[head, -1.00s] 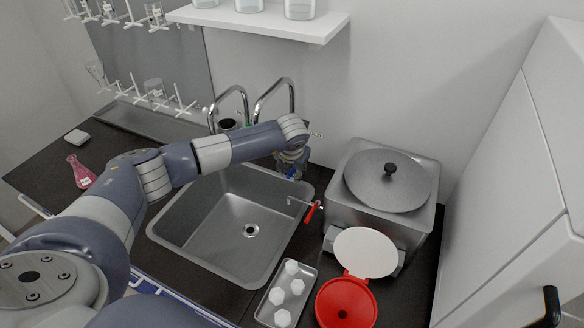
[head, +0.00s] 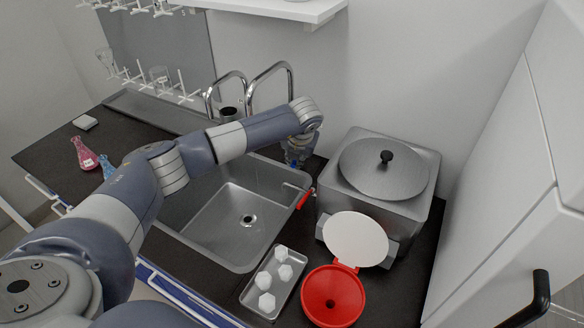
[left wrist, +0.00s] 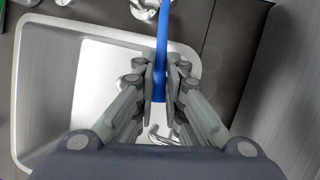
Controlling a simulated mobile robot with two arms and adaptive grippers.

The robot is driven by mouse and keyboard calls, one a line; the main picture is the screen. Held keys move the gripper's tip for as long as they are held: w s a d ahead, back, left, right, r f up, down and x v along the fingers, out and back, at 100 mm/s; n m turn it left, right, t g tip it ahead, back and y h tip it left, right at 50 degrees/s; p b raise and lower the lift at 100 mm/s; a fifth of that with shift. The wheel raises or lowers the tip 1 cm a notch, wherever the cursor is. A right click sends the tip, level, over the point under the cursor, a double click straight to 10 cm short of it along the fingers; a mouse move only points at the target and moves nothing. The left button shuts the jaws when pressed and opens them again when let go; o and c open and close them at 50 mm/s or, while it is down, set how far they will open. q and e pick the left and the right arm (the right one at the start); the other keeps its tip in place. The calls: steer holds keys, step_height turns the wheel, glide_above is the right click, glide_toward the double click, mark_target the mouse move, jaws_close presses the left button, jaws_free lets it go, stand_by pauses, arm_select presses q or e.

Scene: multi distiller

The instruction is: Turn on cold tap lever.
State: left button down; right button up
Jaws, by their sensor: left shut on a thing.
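My left gripper (left wrist: 160,84) has its fingers on either side of a blue lever (left wrist: 162,45), the cold tap lever, and is shut on it. In the head view my left gripper (head: 297,152) is at the back right corner of the sink (head: 222,262), pointing down, with a bit of blue at its tips. The hand and arm hide most of the tap there. A red lever (head: 305,198) sticks out at the sink's right side, apart from the gripper. My right gripper is not in view.
A steel lidded bath (head: 380,210) stands right of the tap. Two curved spouts (head: 268,75) rise behind my arm. Pink (head: 84,153) and blue (head: 106,168) flasks stand left.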

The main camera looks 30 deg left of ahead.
arm_select(q)
steer(key=shift+w+d+n+g+y+b, duration=0.15)
steer(key=shift+w+d+n+g+b, duration=0.1)
steer(key=shift+d+n+b, duration=0.35)
steer(key=shift+w+d+n+g+y+b, duration=0.15)
steer(key=shift+w+d+n+y+b, duration=0.1)
steer(key=shift+d+n+b, duration=0.4)
steer(key=shift+w+d+n+g+y+b, duration=0.1)
steer(key=shift+w+d+n+g+b, duration=0.25)
steer(key=shift+n+b, duration=0.4)
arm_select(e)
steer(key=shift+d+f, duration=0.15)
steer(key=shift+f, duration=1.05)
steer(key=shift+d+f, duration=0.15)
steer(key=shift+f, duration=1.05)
arm_select(q)
steer(key=c, duration=1.7)
jaws_free()
steer(key=shift+s, duration=0.15)
steer(key=shift+o, duration=0.2)
steer(key=v, duration=1.2)
steer(key=shift+s+d, duration=0.15)
steer(key=shift+s, duration=0.05)
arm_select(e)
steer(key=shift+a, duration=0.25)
